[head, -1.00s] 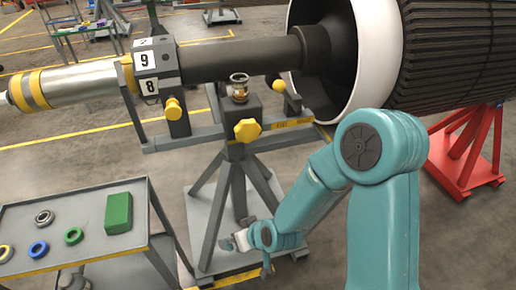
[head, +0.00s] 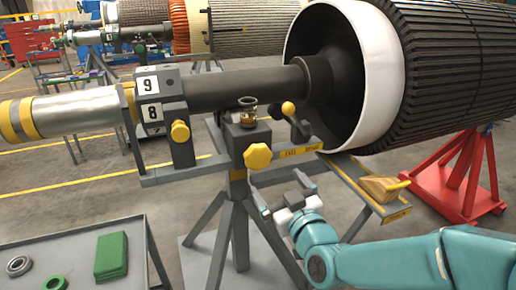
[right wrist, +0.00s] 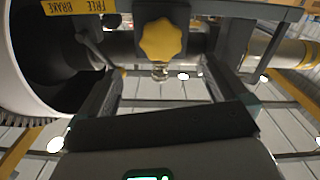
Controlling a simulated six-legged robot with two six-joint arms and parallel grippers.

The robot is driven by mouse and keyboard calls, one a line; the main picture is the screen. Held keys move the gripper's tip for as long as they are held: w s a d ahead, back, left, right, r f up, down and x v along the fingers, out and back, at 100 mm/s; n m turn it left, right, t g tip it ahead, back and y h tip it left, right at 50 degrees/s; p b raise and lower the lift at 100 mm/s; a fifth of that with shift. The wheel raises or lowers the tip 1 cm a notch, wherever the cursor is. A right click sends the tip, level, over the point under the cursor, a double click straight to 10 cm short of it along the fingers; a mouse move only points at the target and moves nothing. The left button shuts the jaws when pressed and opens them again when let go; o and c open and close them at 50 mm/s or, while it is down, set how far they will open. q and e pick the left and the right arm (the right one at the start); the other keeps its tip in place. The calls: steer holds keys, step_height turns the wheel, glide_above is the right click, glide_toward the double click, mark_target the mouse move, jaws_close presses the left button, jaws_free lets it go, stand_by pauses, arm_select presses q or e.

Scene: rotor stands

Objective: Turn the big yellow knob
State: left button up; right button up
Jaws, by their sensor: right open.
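The big yellow knob (head: 258,156) is star-shaped and sits on the front of the dark block on the stand under the rotor shaft. It also shows in the right wrist view (right wrist: 161,40), ahead of the fingers and between their lines. My right gripper (head: 280,187) is open and empty, a little below and to the right of the knob in the head view, apart from it. Its two fingers show in the right wrist view (right wrist: 160,78), with nothing between them. My left gripper is in neither view.
A smaller yellow knob (head: 180,131) is on the clamp marked 9 and 8. A yellow ball-ended lever (head: 288,108) stands near the FREE BRAKE label (head: 302,151). A grey cart (head: 60,235) stands lower left.

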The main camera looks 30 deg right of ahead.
mark_target(260, 161)
steer(key=p+x, duration=0.6)
steer(key=x, duration=0.6)
steer(key=shift+w+a+p, duration=0.1)
steer(key=shift+w+p, duration=0.05)
steer(key=shift+p, duration=0.2)
steer(key=c, duration=1)
steer(key=shift+o, duration=0.2)
